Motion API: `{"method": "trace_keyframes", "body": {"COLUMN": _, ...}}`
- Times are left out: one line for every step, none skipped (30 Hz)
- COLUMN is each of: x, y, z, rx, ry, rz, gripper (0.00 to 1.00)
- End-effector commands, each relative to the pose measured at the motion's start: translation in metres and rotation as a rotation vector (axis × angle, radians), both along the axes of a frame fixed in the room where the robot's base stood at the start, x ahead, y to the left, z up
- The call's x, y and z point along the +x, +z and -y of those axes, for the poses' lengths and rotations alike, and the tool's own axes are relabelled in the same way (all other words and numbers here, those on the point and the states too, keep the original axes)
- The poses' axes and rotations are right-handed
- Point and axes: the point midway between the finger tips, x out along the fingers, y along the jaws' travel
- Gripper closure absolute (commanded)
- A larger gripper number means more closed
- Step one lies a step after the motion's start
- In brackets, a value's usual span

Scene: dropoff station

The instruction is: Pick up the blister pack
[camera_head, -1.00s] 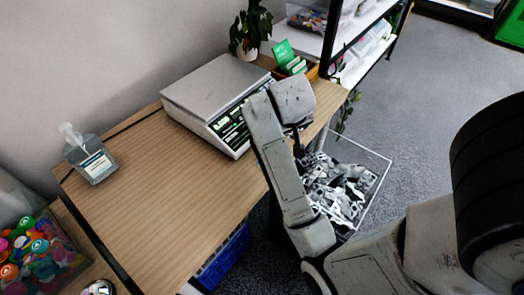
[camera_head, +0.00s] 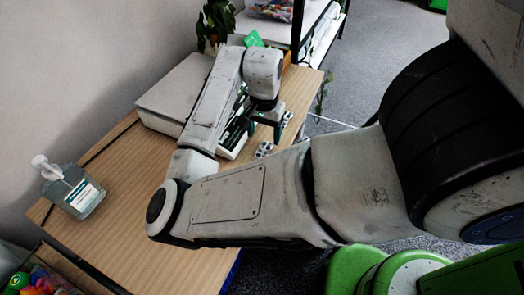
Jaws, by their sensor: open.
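What looks like the blister pack (camera_head: 264,149) is a small silver-and-dark patterned piece on the wooden table, near its right edge and beside the scale. A similar patterned bit shows just behind my gripper; I cannot tell whether it is the same pack. My gripper (camera_head: 264,134) points down over this spot with its dark green fingers apart. It is open, and nothing is seen held. One finger partly hides the patterned area, and I cannot tell if the fingers touch it.
A sanitizer bottle (camera_head: 75,190) stands at the table's left. A potted plant (camera_head: 215,24) and a shelf are behind. The wooden table (camera_head: 120,225) is clear at front left.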

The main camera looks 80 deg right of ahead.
Motion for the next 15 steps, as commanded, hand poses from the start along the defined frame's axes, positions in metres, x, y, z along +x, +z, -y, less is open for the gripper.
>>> {"method": "trace_keyframes", "body": {"x": 0.000, "y": -0.008, "z": 0.000, "rx": 0.001, "ry": 0.002, "rz": -0.002, "gripper": 0.28}}
{"method": "trace_keyframes", "body": {"x": 0.000, "y": -0.012, "z": 0.000, "rx": 0.000, "ry": 0.003, "rz": -0.002, "gripper": 0.28}}
{"method": "trace_keyframes", "body": {"x": 0.000, "y": -0.016, "z": 0.000, "rx": 0.000, "ry": 0.003, "rz": -0.001, "gripper": 0.28}}
{"method": "trace_keyframes", "body": {"x": 0.000, "y": -0.019, "z": 0.000, "rx": 0.000, "ry": 0.003, "rz": 0.000, "gripper": 0.28}}
{"method": "trace_keyframes", "body": {"x": 0.001, "y": -0.020, "z": 0.000, "rx": 0.000, "ry": 0.003, "rz": 0.000, "gripper": 0.28}}
{"method": "trace_keyframes", "body": {"x": 0.001, "y": -0.022, "z": 0.000, "rx": -0.001, "ry": 0.003, "rz": 0.001, "gripper": 0.28}}
{"method": "trace_keyframes", "body": {"x": 0.001, "y": -0.024, "z": 0.000, "rx": -0.001, "ry": 0.003, "rz": 0.001, "gripper": 0.28}}
{"method": "trace_keyframes", "body": {"x": 0.001, "y": -0.026, "z": 0.000, "rx": -0.001, "ry": 0.003, "rz": 0.001, "gripper": 0.28}}
{"method": "trace_keyframes", "body": {"x": 0.001, "y": -0.029, "z": 0.001, "rx": -0.001, "ry": 0.002, "rz": 0.000, "gripper": 0.28}}
{"method": "trace_keyframes", "body": {"x": 0.001, "y": -0.032, "z": 0.001, "rx": -0.001, "ry": 0.002, "rz": 0.000, "gripper": 0.28}}
{"method": "trace_keyframes", "body": {"x": 0.001, "y": -0.036, "z": 0.001, "rx": 0.000, "ry": 0.002, "rz": 0.000, "gripper": 0.28}}
{"method": "trace_keyframes", "body": {"x": 0.002, "y": -0.042, "z": 0.002, "rx": 0.000, "ry": 0.002, "rz": 0.000, "gripper": 0.28}}
{"method": "trace_keyframes", "body": {"x": 0.003, "y": -0.047, "z": 0.002, "rx": 0.001, "ry": 0.002, "rz": 0.000, "gripper": 0.28}}
{"method": "trace_keyframes", "body": {"x": 0.003, "y": -0.052, "z": 0.003, "rx": 0.000, "ry": 0.002, "rz": 0.000, "gripper": 0.28}}
{"method": "trace_keyframes", "body": {"x": 0.004, "y": -0.057, "z": 0.003, "rx": 0.000, "ry": 0.003, "rz": 0.001, "gripper": 0.28}}
